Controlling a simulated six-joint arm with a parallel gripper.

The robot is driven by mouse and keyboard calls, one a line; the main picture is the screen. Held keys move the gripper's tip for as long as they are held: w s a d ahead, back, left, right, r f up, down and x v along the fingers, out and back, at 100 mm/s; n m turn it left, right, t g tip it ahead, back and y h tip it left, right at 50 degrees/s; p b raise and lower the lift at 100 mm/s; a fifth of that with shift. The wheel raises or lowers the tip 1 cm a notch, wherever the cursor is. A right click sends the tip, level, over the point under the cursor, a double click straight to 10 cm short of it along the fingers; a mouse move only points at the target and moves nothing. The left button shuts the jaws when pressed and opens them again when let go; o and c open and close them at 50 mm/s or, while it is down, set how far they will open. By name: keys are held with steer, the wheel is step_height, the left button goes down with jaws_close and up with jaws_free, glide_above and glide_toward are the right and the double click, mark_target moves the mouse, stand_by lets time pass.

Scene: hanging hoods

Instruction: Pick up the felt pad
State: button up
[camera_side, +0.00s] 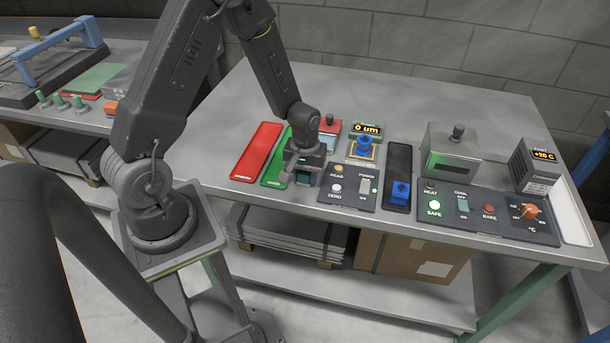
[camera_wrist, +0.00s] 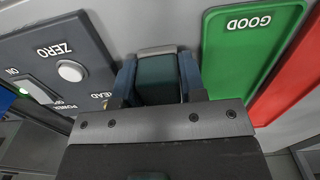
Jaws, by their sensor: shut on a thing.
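My gripper (camera_wrist: 158,80) is shut on a dark teal block, which I take to be the felt pad (camera_wrist: 157,82); a finger presses on each side of it. A light grey edge shows just beyond the block in the wrist view. In the side view my gripper (camera_side: 303,176) is low over the bench, between the green strip and the ZERO panel. A bit of the teal pad (camera_side: 302,177) shows between the fingers there. The block's underside is hidden, so I cannot tell whether it touches the bench.
The green GOOD strip (camera_side: 276,165) and a red strip (camera_side: 257,150) lie left of my gripper. The ZERO panel (camera_side: 349,192) is close on the right. Further right are a black strip (camera_side: 398,161) with a blue block, a grey hood (camera_side: 450,160) and a control panel (camera_side: 485,212).

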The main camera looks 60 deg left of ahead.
steer(key=shift+c, duration=0.6)
steer(key=shift+r, duration=0.55)
steer(key=r, duration=0.2)
steer(key=a+r, duration=0.1)
steer(key=r, duration=0.1)
steer(key=shift+s, duration=0.35)
steer(key=s+a+r, duration=0.6)
steer(key=a, duration=0.2)
steer(key=shift+s, duration=0.4)
